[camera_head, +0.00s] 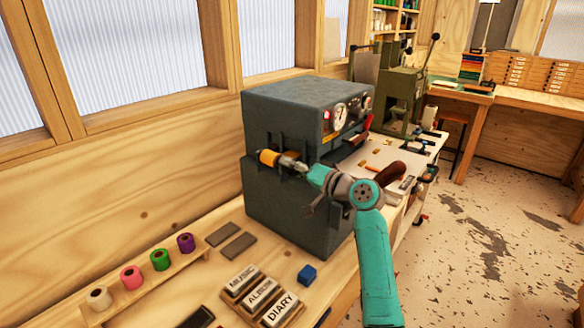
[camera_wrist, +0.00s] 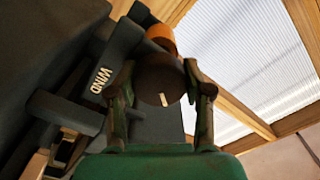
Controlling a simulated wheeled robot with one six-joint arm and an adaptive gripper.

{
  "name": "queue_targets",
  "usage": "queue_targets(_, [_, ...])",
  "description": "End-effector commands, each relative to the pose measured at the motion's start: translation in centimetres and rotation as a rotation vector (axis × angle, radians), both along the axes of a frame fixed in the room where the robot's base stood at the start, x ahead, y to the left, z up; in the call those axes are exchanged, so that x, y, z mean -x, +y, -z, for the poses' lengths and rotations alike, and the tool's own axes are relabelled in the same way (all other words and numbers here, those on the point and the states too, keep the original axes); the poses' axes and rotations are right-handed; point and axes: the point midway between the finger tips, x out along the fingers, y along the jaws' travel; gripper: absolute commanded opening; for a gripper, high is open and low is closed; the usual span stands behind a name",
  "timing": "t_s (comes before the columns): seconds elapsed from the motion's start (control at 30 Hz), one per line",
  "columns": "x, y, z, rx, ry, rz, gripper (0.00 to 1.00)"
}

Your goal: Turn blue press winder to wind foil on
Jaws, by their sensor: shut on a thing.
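The blue-grey press (camera_head: 295,110) stands on the bench with a gauge on its right face. A gold-orange foil roll (camera_head: 268,157) sits at its left face, and its edge shows in the wrist view (camera_wrist: 160,38). My gripper (camera_head: 299,166) reaches in beside the roll. In the wrist view its two fingers (camera_wrist: 163,75) are shut on the dark round winder knob (camera_wrist: 155,92), one on each side. A short pale mark on the knob's face sits right of centre, low. The word WIND is on the dark press body to the left of the knob. The foil's path is hidden.
A wooden rack (camera_head: 140,283) with white, pink, green and purple rolls stands at the front left. Lettered blocks (camera_head: 262,295) and a small blue block (camera_head: 307,274) lie before the press. A green press (camera_head: 400,95) stands behind. The floor at right is open.

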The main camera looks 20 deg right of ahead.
Motion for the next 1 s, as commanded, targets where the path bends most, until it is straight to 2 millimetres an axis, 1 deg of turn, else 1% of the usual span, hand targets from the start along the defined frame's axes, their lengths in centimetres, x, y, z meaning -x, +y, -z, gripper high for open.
queue_targets(0.6, [-0.04, 0.09, 0.14, -0.469, 0.342, -0.002, 0.15])
queue_targets(1.0, [-0.04, 0.13, 0.17, -0.694, 0.506, -0.001, 0.15])
